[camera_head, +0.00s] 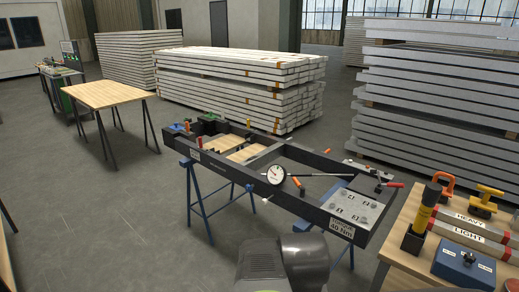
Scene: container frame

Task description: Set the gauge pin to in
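A round white dial gauge (276,174) sits on the front rail of a dark frame (230,172). A thin rod runs from the gauge to the right across the frame opening. A small orange-handled piece (298,183) is just right of the gauge. I cannot tell which part is the gauge pin or how it is set. A grey plate (357,206) with several dark fittings lies at the frame's right end, with a white label below. A grey and black part of my arm shows at the bottom centre. My gripper does not show.
Blue trestles (200,205) carry the frame. At right, a wooden table (403,245) holds a yellow-handled tool (426,212), bars marked HEAVY and LIGHT, and a blue box (463,264). Another wooden table (108,94) stands back left. Left floor is clear.

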